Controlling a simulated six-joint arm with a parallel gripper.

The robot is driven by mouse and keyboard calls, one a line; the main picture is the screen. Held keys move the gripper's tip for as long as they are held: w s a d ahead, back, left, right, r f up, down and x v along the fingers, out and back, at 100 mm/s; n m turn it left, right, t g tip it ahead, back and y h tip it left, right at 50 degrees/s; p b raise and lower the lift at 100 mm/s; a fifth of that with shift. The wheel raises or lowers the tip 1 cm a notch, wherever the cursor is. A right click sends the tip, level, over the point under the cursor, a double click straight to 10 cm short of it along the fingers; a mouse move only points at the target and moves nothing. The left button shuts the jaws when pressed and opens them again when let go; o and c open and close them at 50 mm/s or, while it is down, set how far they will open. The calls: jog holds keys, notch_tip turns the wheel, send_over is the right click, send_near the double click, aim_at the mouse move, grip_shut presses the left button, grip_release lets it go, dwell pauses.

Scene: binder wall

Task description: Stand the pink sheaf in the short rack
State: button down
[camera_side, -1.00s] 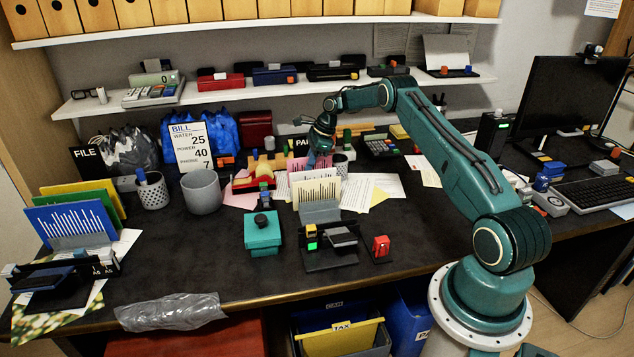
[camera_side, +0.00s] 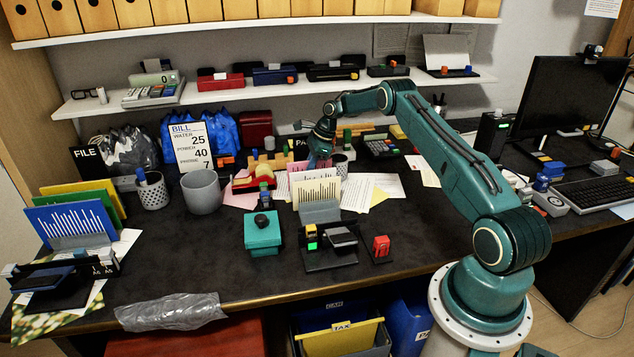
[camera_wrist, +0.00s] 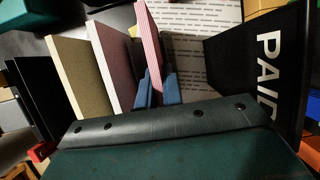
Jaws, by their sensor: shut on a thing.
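My gripper (camera_side: 318,163) is shut on the pink sheaf (camera_wrist: 149,42), a thin upright slab with a striped edge. Its blue fingertips lie on either side of the sheaf in the wrist view. In the side view my gripper is just behind the short rack (camera_side: 320,212), a grey holder with a cream sheet (camera_side: 317,191) standing at its front. In the wrist view a tan slab (camera_wrist: 75,72) and a mauve slab with a pale edge (camera_wrist: 112,68) stand beside the held sheaf, to its left. The sheaf's bottom edge is hidden, so I cannot tell whether it touches the rack.
A black PAID holder (camera_wrist: 262,70) stands close on the right in the wrist view. Papers (camera_side: 385,184) lie right of the rack. A teal box (camera_side: 262,236) and a black stamp stand (camera_side: 330,252) are in front. A grey cup (camera_side: 202,193) stands left.

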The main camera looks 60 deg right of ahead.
jog(key=shift+f, duration=0.1)
jog(key=c, duration=1.5)
grip_release()
jog(key=v, duration=1.3)
jog(key=shift+s+d+r, duration=0.1)
jog(key=shift+r, duration=0.3)
